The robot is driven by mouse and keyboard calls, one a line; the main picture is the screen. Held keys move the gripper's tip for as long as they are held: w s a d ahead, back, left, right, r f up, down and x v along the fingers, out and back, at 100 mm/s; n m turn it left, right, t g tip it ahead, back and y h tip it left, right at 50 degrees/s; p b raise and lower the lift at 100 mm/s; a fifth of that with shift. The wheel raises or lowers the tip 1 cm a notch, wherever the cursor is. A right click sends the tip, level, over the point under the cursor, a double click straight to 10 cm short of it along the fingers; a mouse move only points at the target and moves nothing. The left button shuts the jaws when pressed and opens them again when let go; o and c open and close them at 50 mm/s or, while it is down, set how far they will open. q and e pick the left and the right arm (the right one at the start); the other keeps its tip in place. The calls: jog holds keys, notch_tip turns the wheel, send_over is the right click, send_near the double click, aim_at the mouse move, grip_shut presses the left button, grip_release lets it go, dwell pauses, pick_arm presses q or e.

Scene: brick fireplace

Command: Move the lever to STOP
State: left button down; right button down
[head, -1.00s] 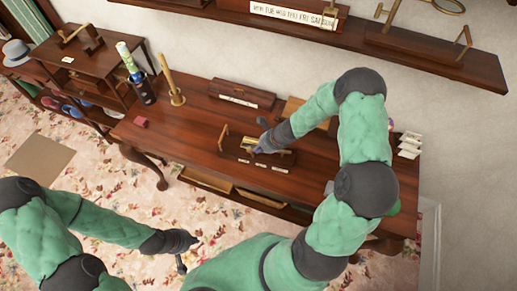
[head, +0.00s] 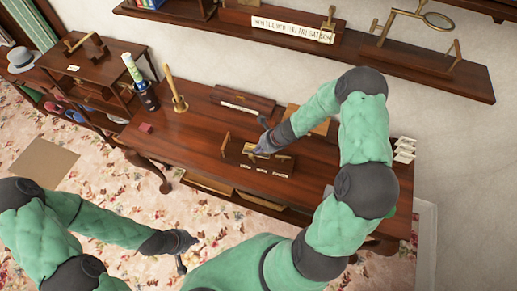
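A low dark wooden lever box (head: 272,168) stands on the desk (head: 190,137), with several small white labels along its front edge, too small to read. An upright light-brown post (head: 226,143) rises at its left end. A brass-coloured piece (head: 257,153), perhaps part of the lever, shows at my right gripper (head: 261,150). That gripper reaches down over the box from behind; its fingers are small and partly hidden, so I cannot tell whether they grip anything. My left gripper (head: 186,253) hangs over the floor in front of the desk, its fingers apart and empty.
Behind the lever box lie a dark wooden box with a white strip (head: 240,108) and a light wooden block (head: 306,118). A brass candlestick (head: 177,95) and a dark bottle (head: 144,95) stand at the left. A wall shelf (head: 400,62) runs above.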

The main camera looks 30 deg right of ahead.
jog(key=shift+a+r+p, duration=0.15)
jog(key=shift+r+p, duration=1.4)
jog(key=shift+r, duration=0.55)
jog(key=shift+f, duration=0.1)
